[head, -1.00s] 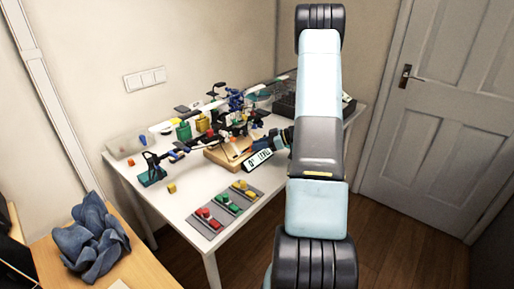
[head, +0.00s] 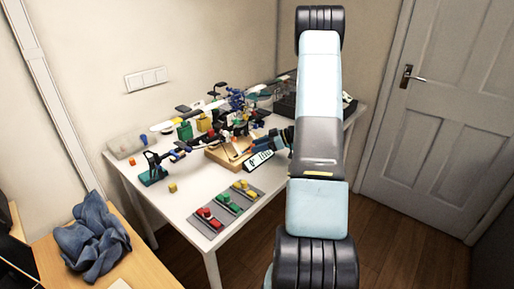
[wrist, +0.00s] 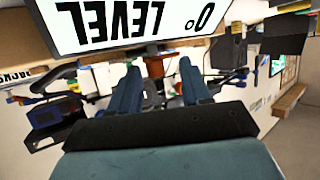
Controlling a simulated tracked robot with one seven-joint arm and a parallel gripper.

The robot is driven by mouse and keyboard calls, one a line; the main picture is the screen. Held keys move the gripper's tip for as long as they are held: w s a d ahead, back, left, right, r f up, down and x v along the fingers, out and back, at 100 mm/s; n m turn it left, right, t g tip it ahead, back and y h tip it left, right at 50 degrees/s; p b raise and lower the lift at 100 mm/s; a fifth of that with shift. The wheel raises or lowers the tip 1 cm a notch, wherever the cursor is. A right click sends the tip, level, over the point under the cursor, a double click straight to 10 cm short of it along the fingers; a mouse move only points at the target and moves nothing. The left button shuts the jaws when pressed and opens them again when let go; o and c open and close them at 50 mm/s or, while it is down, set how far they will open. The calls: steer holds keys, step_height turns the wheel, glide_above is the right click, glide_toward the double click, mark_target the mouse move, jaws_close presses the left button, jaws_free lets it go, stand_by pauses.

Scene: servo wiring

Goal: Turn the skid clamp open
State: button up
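My gripper (wrist: 158,90) shows in the wrist view with its two blue fingers apart. A small reddish-brown upright part (wrist: 155,68) appears between or just beyond the fingertips; contact cannot be told. In the head view my gripper (head: 268,142) is over the back right of the wooden board (head: 216,157), partly hidden by my arm. A white "0° LEVEL" sign (head: 259,159) is beside it; the sign also shows upside down at the top of the wrist view (wrist: 130,22). I cannot single out the skid clamp for certain among the small parts on the board.
The white table (head: 185,200) holds red, green and yellow pieces on grey plates (head: 228,208) at the front. Cluttered parts and wires fill the back.

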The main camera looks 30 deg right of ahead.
steer(key=shift+d, duration=0.1)
steer(key=v, duration=1.3)
steer(key=shift+s+d+r, duration=0.15)
